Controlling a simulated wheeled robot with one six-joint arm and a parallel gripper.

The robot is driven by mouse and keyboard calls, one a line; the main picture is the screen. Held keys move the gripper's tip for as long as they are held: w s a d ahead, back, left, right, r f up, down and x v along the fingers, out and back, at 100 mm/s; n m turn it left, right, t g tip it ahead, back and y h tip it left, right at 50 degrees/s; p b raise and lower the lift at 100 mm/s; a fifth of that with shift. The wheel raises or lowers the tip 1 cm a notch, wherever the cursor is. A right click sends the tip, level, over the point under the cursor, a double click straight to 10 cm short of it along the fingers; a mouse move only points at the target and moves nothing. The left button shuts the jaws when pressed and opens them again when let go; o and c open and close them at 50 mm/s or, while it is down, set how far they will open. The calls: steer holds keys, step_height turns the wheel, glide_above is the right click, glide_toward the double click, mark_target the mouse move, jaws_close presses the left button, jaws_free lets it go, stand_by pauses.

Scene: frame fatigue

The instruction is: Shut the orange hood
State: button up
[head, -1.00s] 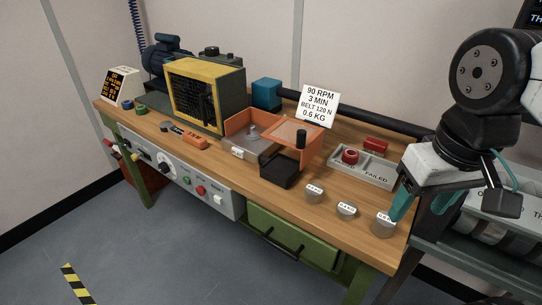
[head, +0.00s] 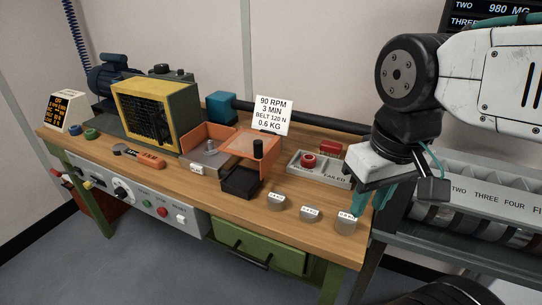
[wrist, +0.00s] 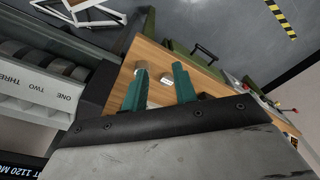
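The orange hood (head: 252,145) is on the middle of the bench, an orange frame with a clear top panel and a black knob (head: 258,149). It sits to the right of an orange-walled bay (head: 207,131) with a grey metal floor, which is uncovered from above. A black block or tray (head: 240,182) is in front of the hood. My gripper (head: 369,203), with teal fingers, is over the bench's right end, well right of the hood and apart from it. In the wrist view my gripper (wrist: 159,70) has its fingers apart with nothing held. I cannot make out the hood there.
Several small labelled weights, one of them at the right end (head: 346,222), stand along the front edge near my gripper. A grey tray (head: 318,172) with red parts and a white sign (head: 272,115) are behind them. A yellow-framed machine (head: 155,115) stands left. A rack (head: 470,200) is right.

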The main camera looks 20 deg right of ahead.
steer(key=shift+w+d+f+g, duration=0.25)
steer(key=shift+d+f+g, duration=0.05)
steer(key=shift+f, duration=0.1)
jaws_close()
steer(key=w+d+t+y, duration=0.2)
steer(key=w+y, duration=0.1)
steer(key=w, duration=1.2)
steer(key=w+d+t+y, duration=0.2)
steer(key=w, duration=1.2)
steer(key=w+a+f, duration=0.5)
steer(key=a+f, duration=0.2)
steer(key=a, duration=0.1)
steer(key=shift+a+f+t, duration=0.2)
steer(key=shift+a+t, duration=0.05)
steer(key=shift+t, duration=0.05)
